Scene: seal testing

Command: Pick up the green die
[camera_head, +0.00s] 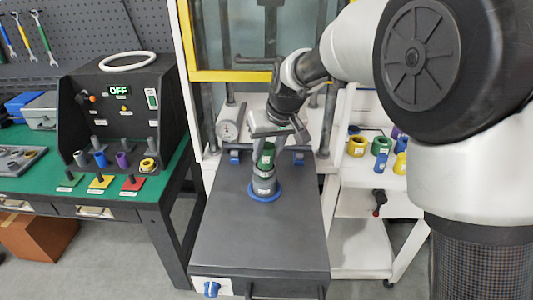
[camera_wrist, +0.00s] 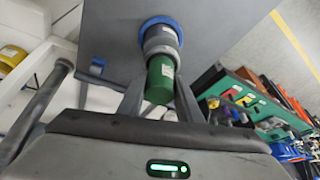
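The green die (camera_head: 266,155) is a green cylinder with a small white label. It stands upright in a grey cylindrical holder (camera_head: 264,184) on a blue ring (camera_head: 265,197), on top of the dark press box. My gripper (camera_head: 268,150) is around the die from above. In the wrist view, the green die (camera_wrist: 160,81) lies between my two fingers (camera_wrist: 161,88), with one finger close along each side. Whether the fingers press on it cannot be told. The grey holder (camera_wrist: 160,38) and blue ring show beyond the die.
The dark box (camera_head: 258,245) has a blue knob at its front. A yellow-framed press stands behind. A white cart (camera_head: 360,180) with coloured rings is on the right. On the left, a green bench (camera_head: 30,178) carries a black control panel (camera_head: 125,105) and several coloured dies.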

